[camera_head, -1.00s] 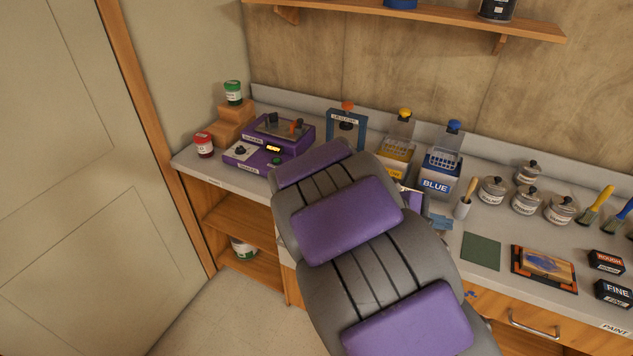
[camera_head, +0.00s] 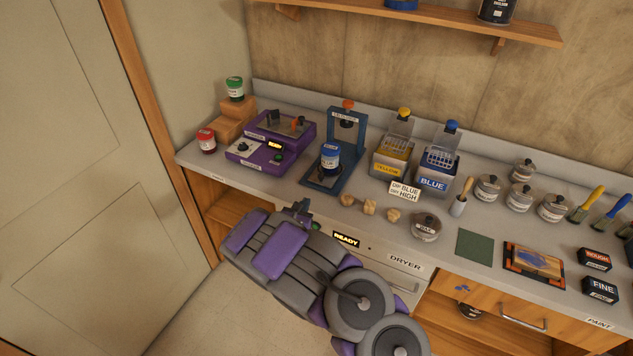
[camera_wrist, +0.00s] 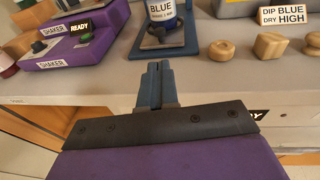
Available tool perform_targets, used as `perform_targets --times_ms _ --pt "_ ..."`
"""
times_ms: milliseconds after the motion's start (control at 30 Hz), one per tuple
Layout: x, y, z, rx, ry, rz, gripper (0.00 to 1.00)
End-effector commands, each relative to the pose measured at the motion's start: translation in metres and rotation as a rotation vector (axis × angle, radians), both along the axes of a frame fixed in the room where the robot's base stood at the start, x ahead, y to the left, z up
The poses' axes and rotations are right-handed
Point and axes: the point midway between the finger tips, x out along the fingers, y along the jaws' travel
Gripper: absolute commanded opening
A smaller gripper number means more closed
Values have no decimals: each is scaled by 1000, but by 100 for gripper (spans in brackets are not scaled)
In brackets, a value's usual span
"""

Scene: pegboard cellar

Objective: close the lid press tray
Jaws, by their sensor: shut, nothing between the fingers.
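The lid press is a blue upright frame (camera_head: 361,127) with an orange knob (camera_head: 348,104), at the back of the bench. Its flat blue tray (camera_head: 318,183) reaches forward from the frame toward the bench's front edge. A can with a blue lid (camera_head: 330,158) stands upright on the tray, in front of the frame. In the wrist view the tray (camera_wrist: 186,48) and the can, labelled BLUE (camera_wrist: 161,13), are straight ahead. My gripper (camera_wrist: 154,66) is shut and empty, in front of the tray and apart from it. In the head view my gripper (camera_head: 302,207) is by the bench's front edge.
A purple shaker (camera_head: 282,135) stands left of the press. Yellow (camera_head: 391,160) and blue (camera_head: 436,173) dip containers stand to its right. Small wooden pieces (camera_head: 369,207) and a grey-lidded jar (camera_head: 425,227) lie along the front right. A dryer front (camera_head: 405,263) is below the bench top.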

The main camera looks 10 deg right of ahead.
Motion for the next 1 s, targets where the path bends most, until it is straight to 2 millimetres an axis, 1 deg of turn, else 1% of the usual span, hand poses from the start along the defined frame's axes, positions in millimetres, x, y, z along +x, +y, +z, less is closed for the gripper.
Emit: perform_targets --times_ms 67,167,400,633,700,900,1000 --pt "3 1 -4 0 5 9 0" --pt "12 -5 -6 1 5 6 0" --pt "50 -26 -15 3 4 3 0" --pt "89 -44 -20 0 -1 3 0" --pt "98 -47 -22 0 -1 5 0" --pt "116 -56 -25 0 2 5 0" --pt "121 -58 -25 -1 0 7 0"
